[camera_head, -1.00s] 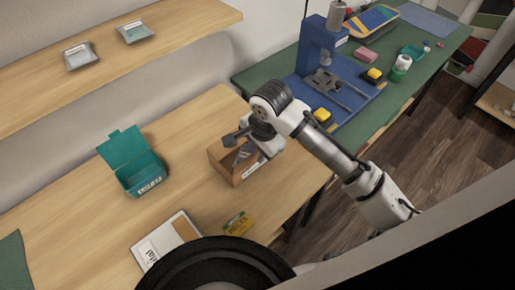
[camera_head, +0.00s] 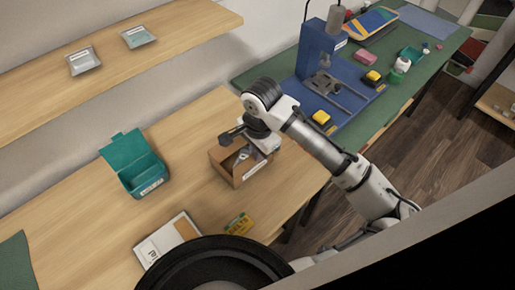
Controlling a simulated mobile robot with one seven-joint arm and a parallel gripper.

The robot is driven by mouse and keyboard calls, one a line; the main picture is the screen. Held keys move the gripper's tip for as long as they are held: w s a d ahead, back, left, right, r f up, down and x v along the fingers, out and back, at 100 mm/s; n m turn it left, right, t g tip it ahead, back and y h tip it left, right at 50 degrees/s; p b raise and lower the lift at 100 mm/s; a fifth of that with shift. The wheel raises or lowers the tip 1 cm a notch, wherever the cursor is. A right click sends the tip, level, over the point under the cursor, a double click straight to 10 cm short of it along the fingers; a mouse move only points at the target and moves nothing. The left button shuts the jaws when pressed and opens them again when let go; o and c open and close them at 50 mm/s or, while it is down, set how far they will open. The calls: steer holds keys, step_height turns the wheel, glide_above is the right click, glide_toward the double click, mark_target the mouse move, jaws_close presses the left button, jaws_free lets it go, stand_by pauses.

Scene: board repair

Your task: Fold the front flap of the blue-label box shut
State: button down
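A small open brown cardboard box (camera_head: 226,170) stands on the wooden table, with a pale label on its side that faces the lower right. The label's colour is too small to tell. Its near wall is upright, and I cannot make out which flaps stand open. Something grey shows inside it. My gripper (camera_head: 262,149) is over the box's right side and hides part of its top. Its fingers are too small and blocked to tell whether they are open or shut, or whether they touch the box. A teal box (camera_head: 145,178) with its lid up and a pale front label stands to the left.
A white and brown flat box (camera_head: 168,240) and a yellow-green packet (camera_head: 238,224) lie at the table's near edge. A wooden shelf (camera_head: 100,62) hangs behind. A blue press (camera_head: 322,50) stands on a green bench to the right. Bare table separates the two open boxes.

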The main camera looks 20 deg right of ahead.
steer(key=w+g+h+p, duration=0.1)
steer(key=g, duration=0.1)
steer(key=w+g+h+p, duration=0.1)
steer(key=g, duration=0.2)
steer(key=w+a+g+p, duration=0.1)
steer(key=g, duration=0.1)
steer(key=shift+w+a+f+h, duration=0.1)
steer(key=shift+w+f+h, duration=0.25)
steer(key=shift+h, duration=0.05)
steer(key=g, duration=0.1)
steer(key=w+f+g+h, duration=0.1)
steer(key=g, duration=0.1)
steer(key=shift+a, duration=0.2)
steer(key=shift+w+a+f+g, duration=0.15)
steer(key=shift+f+g, duration=0.25)
steer(key=shift+g, duration=0.5)
steer(key=shift+h, duration=0.3)
steer(key=c, duration=2.1)
jaws_free()
steer(key=o, duration=0.5)
steer(key=shift+c, duration=0.2)
